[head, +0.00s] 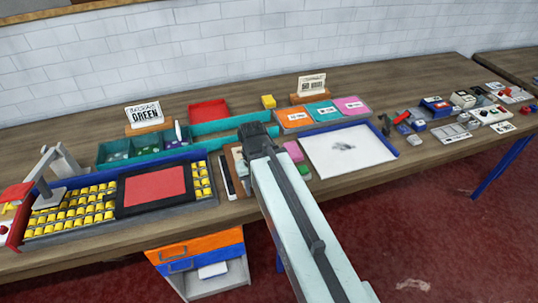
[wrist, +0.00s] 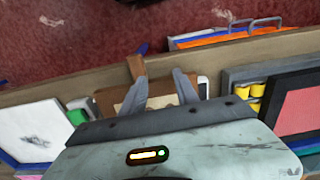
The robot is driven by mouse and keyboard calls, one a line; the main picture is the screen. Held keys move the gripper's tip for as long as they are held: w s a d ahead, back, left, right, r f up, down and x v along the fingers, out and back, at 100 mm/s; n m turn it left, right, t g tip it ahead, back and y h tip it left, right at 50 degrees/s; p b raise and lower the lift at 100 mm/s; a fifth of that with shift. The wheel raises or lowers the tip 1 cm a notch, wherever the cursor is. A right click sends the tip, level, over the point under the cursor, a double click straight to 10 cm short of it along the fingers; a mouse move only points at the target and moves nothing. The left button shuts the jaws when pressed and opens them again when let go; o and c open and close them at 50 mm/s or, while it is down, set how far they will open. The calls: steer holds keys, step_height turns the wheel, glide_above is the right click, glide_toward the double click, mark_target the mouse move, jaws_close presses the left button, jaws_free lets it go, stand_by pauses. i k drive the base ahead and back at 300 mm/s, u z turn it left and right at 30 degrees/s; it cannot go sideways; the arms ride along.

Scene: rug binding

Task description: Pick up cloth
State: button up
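My gripper (wrist: 158,88) shows in the wrist view with its two grey fingers spread apart. It is over a brown board (wrist: 107,98) with a pale sheet on it, and no cloth shows clearly between the fingers. In the head view the dark end of my gripper (head: 258,140) hides part of that board, and the fingers cannot be made out. A white, flat, folded-looking thing (head: 212,270) lies in the open compartment under the table; I cannot tell if it is the cloth. Small pink (head: 293,151) and green (head: 304,171) pieces lie right of my gripper.
A white tray (head: 345,165) with a grey smudge is to the right. A phone (head: 227,175) and a yellow-keyed panel (head: 70,215) are left of my arm. Teal bins (head: 150,155) stand behind. Orange and blue drawers (head: 195,248) are under the wooden table's front edge.

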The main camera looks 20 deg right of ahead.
mark_target(295, 154)
steer(key=u, duration=1.9)
steer(key=k, duration=1.1)
steer(key=z, duration=0.75)
steer(key=i, duration=1.5)
steer(key=u, duration=0.05)
